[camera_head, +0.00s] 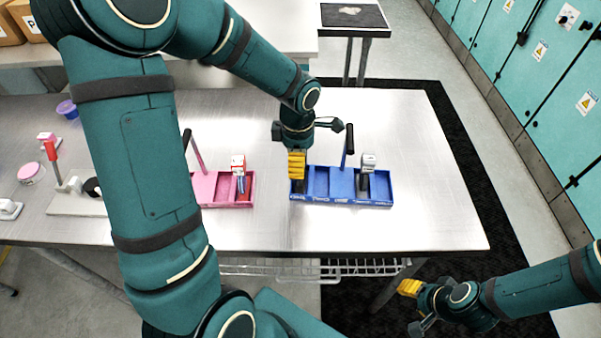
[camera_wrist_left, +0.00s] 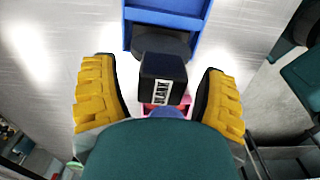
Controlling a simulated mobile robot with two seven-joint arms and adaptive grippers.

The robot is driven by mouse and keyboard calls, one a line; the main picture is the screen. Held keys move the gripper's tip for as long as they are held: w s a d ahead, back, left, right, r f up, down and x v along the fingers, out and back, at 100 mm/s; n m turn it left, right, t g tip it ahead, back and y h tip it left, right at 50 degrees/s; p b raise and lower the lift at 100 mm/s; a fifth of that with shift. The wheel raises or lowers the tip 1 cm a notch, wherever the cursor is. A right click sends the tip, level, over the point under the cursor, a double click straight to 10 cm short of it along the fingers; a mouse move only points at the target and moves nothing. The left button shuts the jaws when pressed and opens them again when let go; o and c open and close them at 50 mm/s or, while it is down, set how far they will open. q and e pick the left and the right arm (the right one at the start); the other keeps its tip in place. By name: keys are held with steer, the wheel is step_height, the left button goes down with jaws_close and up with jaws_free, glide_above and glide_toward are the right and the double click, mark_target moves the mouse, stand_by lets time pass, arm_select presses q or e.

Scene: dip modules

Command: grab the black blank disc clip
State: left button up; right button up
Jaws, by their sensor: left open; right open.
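In the left wrist view, a black block-shaped clip (camera_wrist_left: 163,78) with a white lettered label stands between the yellow fingers of my left gripper (camera_wrist_left: 160,66). The fingers are open, with a visible gap on each side of the clip. A dark round part shows behind it, and the green gripper body covers its lower side. In the head view, my left gripper (camera_head: 297,165) is over the left end of the blue tray (camera_head: 335,198) and hides most of what is under it. My right gripper (camera_head: 409,288) is open and empty, low at the right beyond the table's front edge.
A grey-and-black part (camera_head: 368,162) sits in the blue tray's right side, near a black-handled lever (camera_head: 349,140). The table (camera_head: 430,215) is clear at right.

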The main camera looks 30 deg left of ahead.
arm_select(q)
jaws_close()
stand_by(0.4)
